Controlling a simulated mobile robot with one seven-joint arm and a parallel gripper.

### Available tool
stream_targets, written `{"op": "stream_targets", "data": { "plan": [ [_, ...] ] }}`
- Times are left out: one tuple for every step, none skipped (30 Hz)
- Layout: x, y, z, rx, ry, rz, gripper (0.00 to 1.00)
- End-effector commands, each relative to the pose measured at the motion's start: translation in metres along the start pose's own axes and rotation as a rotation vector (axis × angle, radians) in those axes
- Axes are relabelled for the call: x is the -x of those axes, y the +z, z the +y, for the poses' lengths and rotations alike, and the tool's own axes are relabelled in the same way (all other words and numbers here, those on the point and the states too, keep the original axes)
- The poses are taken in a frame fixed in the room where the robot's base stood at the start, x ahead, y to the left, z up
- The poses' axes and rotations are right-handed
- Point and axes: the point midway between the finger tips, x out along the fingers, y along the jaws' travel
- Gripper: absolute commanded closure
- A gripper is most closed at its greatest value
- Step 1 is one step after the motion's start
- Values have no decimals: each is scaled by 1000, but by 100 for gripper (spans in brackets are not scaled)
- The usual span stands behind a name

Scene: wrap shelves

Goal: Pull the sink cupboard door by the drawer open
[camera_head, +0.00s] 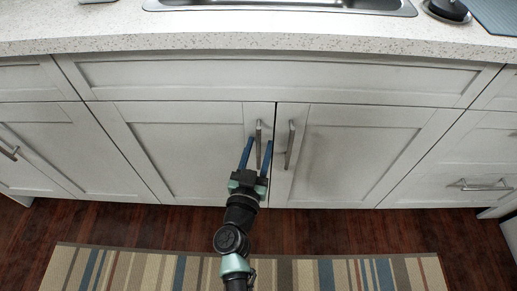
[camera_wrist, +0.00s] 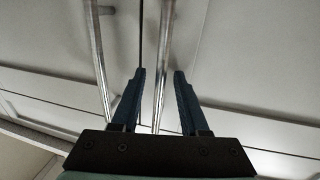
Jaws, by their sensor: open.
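Two white sink cupboard doors meet below the sink, a left door (camera_head: 190,155) and a right door (camera_head: 350,155). Both look shut. The left door's upright metal handle (camera_head: 258,142) and the right door's handle (camera_head: 290,145) stand close together beside the seam. My gripper (camera_head: 256,154) is open, its blue fingers pointing at the left door. In the head view the left handle shows between the fingertips. In the wrist view one handle (camera_wrist: 163,55) runs between the fingers (camera_wrist: 158,75) and the other handle (camera_wrist: 97,50) lies outside them. Contact cannot be told.
A front with a horizontal handle (camera_head: 480,186) is at the right, beside the right door. A wide plain panel (camera_head: 270,78) runs above the doors, under the speckled countertop (camera_head: 240,38) and the sink (camera_head: 290,5). A striped rug (camera_head: 330,272) lies on the dark wood floor (camera_head: 350,228).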

Motion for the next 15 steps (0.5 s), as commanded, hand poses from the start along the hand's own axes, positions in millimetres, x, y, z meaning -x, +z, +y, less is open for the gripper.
{"op": "stream_targets", "data": {
  "plan": [
    [-1, 0, 0, 0, 0, 0, 56],
    [-1, 0, 0, 0, 0, 0, 56],
    [-1, 0, 0, 0, 0, 0, 56],
    [-1, 0, 0, 0, 0, -1, 56],
    [-1, 0, 0, 0, 0, 0, 56],
    [-1, 0, 0, 0, 0, 0, 56],
    [-1, 0, 0, 0, 0, 0, 56],
    [-1, 0, 0, 0, 0, 0, 61],
    [-1, 0, 0, 0, 0, 0, 68],
    [0, 0, 0, 0, 0, 0, 74],
    [0, 0, 0, 0, 0, 0, 79],
    [0, 0, 0, 0, 0, 0, 86],
    [0, 0, 0, 0, 0, 0, 92],
    [0, 0, 0, 0, 0, 0, 97],
    [0, 0, 0, 0, 0, 0, 100]
  ]
}}
